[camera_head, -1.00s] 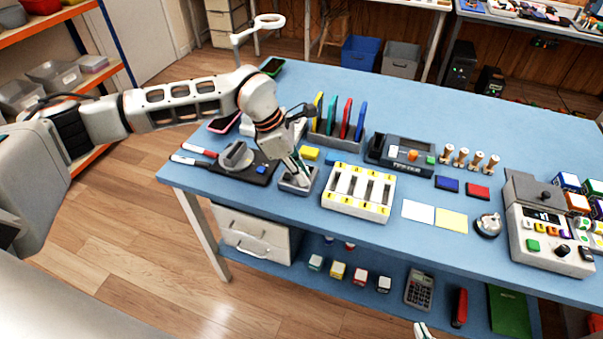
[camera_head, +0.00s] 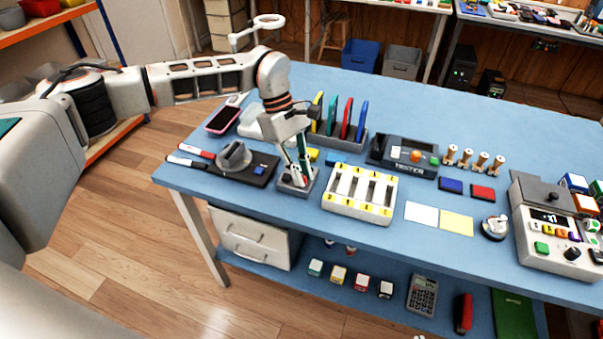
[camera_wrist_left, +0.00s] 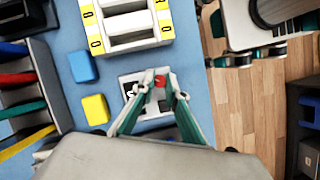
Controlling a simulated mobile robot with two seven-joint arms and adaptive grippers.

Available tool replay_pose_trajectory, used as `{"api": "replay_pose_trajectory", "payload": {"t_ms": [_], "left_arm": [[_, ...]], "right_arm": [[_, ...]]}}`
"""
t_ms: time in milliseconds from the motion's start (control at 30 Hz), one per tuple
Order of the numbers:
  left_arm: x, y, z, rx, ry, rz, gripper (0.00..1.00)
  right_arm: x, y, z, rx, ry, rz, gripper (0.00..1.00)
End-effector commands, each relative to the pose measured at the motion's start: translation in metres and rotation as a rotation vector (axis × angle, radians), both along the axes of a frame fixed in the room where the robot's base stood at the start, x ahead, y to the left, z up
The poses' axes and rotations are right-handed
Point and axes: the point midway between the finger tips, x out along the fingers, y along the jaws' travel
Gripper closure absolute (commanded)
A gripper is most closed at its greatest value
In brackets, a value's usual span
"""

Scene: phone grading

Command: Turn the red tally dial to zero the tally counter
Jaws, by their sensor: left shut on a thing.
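The tally counter (camera_head: 290,187) is a small grey box near the table's front edge, beside the white slotted tray. Its red tally dial (camera_wrist_left: 160,82) shows between my fingertips in the left wrist view. My left gripper (camera_head: 300,180) points down onto the counter, and its fingers are shut on the red dial; it also shows in the left wrist view (camera_wrist_left: 161,76). The fingers partly hide the dial and the counter's top. The counter's reading is too small to make out. My right gripper cannot be made out in either view.
The white slotted tray (camera_head: 328,198) stands just right of the counter. A black plate (camera_head: 232,175) with a grey knob is to the left. Behind are a yellow block (camera_head: 313,155), a blue block (camera_head: 336,158) and a rack of coloured panels (camera_head: 352,147).

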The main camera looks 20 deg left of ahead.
Motion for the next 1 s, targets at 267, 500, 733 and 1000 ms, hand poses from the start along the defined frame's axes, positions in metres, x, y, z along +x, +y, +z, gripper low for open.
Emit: {"api": "replay_pose_trajectory", "payload": {"t_ms": [267,500,733,1000], "left_arm": [[0.0011,0.0003,0.001,0.001,-0.003,-0.04,1.0],[0.0011,0.0003,0.0013,0.001,-0.004,-0.041,1.0],[0.0011,0.0002,0.0011,0.0,-0.003,-0.041,0.71],[0.0007,0.0003,0.0008,0.0,-0.002,-0.04,0.71]], "right_arm": [[0.0012,-0.0003,0.0008,-0.002,-0.004,0.0,1.0],[0.0012,-0.0007,0.0008,-0.003,-0.004,0.001,1.0],[0.0017,-0.0009,0.0007,-0.004,-0.004,0.0,1.0],[0.0018,-0.0033,-0.0017,-0.009,-0.002,0.001,1.0]]}}
